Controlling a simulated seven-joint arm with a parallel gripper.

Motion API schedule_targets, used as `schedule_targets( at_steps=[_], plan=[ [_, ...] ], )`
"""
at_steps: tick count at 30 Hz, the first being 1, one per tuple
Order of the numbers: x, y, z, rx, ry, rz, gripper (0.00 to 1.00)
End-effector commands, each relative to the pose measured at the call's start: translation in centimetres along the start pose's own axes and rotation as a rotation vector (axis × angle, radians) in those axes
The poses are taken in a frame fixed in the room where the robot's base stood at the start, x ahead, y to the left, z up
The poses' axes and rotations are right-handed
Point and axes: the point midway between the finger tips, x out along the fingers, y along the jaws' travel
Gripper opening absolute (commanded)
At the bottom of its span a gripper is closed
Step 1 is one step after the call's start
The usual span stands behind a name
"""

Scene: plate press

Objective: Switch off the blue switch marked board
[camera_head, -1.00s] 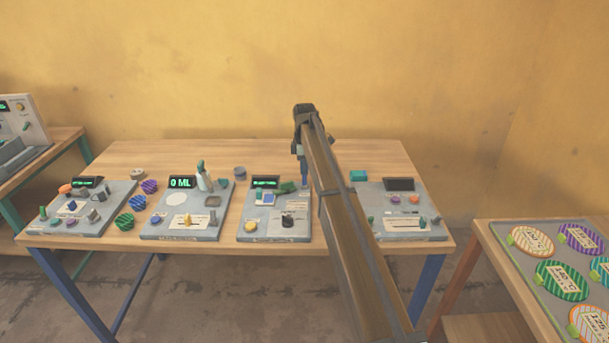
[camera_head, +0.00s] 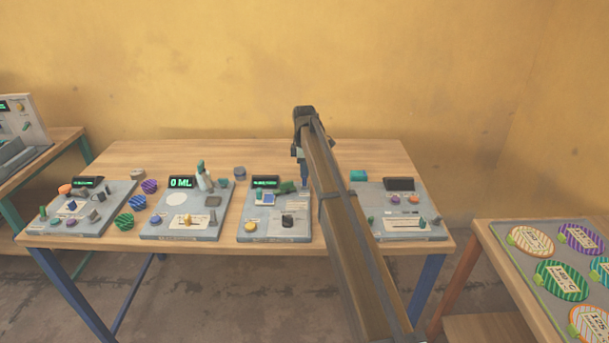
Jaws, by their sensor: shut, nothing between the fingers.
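Several grey control boards stand on the wooden table, and their small labels are too blurred to read. The third board (camera_head: 246,228) has a lit green display, a yellow knob, a dark knob and a small blue-and-white part (camera_head: 265,199). The leftmost board (camera_head: 100,222) carries a small dark blue control (camera_head: 72,206). I cannot tell which blue part is the switch marked board. My gripper (camera_head: 304,186) points down by the right edge of the third board, shut and empty. My arm hides the space between the third and rightmost boards; contact cannot be told.
The second board (camera_head: 155,233) shows 0 ML. The rightmost board (camera_head: 410,235) has a dark display (camera_head: 399,184). A tray (camera_head: 520,262) of labelled discs stands at right. The table's back strip is mostly clear.

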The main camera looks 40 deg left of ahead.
Motion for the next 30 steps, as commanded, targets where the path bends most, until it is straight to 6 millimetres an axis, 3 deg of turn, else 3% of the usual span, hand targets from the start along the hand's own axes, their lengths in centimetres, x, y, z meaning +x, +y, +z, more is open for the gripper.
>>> schedule_targets(
  at_steps=[17,30],
  plan=[
    [-0.1,-0.9,0.0,0.0,0.0,0.0,0.0],
    [-2.3,-0.5,0.0,0.0,0.0,0.001,0.0]
  ],
)
